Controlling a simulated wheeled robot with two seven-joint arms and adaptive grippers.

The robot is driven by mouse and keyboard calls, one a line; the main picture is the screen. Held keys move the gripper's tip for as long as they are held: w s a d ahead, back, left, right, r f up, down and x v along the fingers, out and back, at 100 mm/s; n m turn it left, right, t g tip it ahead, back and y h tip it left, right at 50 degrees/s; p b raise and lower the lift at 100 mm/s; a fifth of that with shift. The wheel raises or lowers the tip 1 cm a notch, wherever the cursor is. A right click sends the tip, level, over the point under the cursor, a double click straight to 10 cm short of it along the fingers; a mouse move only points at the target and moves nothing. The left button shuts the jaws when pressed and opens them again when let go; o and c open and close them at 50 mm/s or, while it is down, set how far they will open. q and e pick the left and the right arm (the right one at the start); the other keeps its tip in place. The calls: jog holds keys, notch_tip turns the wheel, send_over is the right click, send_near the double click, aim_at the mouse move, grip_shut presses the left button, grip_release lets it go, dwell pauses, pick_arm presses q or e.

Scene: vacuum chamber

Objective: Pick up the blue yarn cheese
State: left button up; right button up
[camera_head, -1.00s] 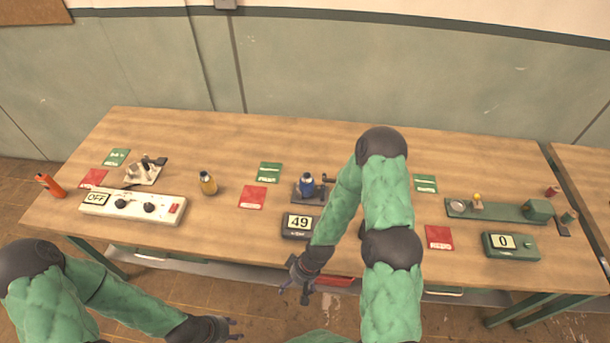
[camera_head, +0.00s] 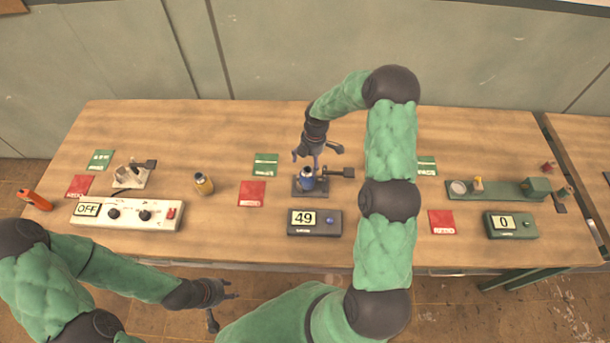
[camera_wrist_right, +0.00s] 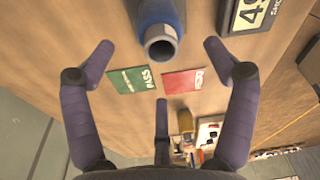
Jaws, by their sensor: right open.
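The blue yarn cheese (camera_head: 307,177) stands upright on a small dark stand (camera_head: 311,190) in the middle of the table, behind a display reading 49. In the right wrist view, the blue yarn cheese (camera_wrist_right: 161,27) shows its hollow grey end between and beyond the fingertips. My right gripper (camera_head: 322,158) is open just above and behind the blue yarn cheese; in its wrist view the fingers (camera_wrist_right: 158,45) are spread to both sides with nothing held. My left gripper (camera_head: 222,303) hangs in front of the table's near edge, with its fingers apart and nothing between them.
The display box (camera_head: 314,223) sits in front of the stand. A green card (camera_head: 265,164) and a red card (camera_head: 252,193) lie to the left, then a yellow cheese (camera_head: 204,184). A white switch box (camera_head: 126,213) stands further left. A green device (camera_head: 500,190) is at right.

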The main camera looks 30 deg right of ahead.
aim_at(306, 176)
jog(key=shift+a+f+p, duration=0.15)
jog(key=shift+f, duration=1.35)
jog(key=shift+a+f+p, duration=0.1)
jog(key=shift+a+f, duration=0.1)
jog(key=shift+f, duration=1.25)
jog(key=shift+a+f+p, duration=0.15)
jog(key=shift+f, duration=1.35)
jog(key=shift+c, duration=0.3)
jog(key=c, duration=1.3)
